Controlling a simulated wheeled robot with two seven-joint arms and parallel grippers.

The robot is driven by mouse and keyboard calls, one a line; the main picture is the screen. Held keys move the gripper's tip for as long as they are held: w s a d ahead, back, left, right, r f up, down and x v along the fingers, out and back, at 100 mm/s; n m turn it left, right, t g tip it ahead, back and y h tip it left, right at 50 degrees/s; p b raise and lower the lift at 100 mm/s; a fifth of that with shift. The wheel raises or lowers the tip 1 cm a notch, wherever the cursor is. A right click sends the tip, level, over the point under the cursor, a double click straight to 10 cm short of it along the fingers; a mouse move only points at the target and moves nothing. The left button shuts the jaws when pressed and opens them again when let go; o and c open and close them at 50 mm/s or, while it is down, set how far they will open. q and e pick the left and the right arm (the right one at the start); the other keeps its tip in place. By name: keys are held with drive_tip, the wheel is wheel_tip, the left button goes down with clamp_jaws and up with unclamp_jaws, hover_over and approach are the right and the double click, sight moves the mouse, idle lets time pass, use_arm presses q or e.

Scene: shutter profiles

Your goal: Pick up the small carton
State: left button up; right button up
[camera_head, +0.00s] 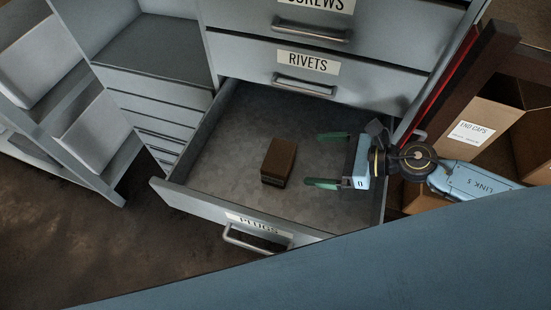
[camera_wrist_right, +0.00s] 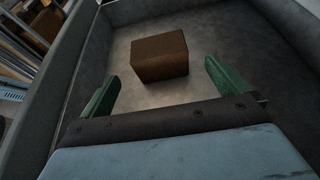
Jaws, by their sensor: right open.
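The small carton (camera_head: 279,161) is a brown box lying alone on the floor of the open drawer labelled PLUGS (camera_head: 172,197). My right gripper (camera_head: 319,160) is open and empty, over the drawer to the right of the carton, with its two green fingers pointing left toward it. In the right wrist view the carton (camera_wrist_right: 159,56) lies ahead of the fingertips, between their lines and apart from both. The right gripper (camera_wrist_right: 159,80) shows there with a wide gap between its fingers. My left gripper is not in view.
Shut drawers labelled RIVETS (camera_head: 308,62) and SCREWS stand above the open drawer. Its side walls and front enclose the carton. At the right, a cardboard box labelled END CAPS (camera_head: 483,122) sits behind a dark post. The rest of the drawer floor is clear.

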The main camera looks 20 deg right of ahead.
sight(290, 158)
drive_tip(key=shift+w+a+f, duration=0.2)
drive_tip(key=shift+w+a, duration=0.05)
drive_tip(key=shift+a, duration=0.1)
drive_tip(key=p+x, duration=0.1)
drive_tip(key=x, duration=0.6)
drive_tip(key=shift+s+p, duration=0.1)
drive_tip(key=shift+p, duration=0.25)
drive_tip(key=shift+f+x, duration=0.1)
drive_tip(key=shift+x, duration=1.25)
drive_tip(key=shift+f+x, duration=0.15)
drive_tip(key=shift+x, duration=1.2)
drive_tip(key=shift+s+d, duration=0.1)
drive_tip(key=c, duration=0.9)
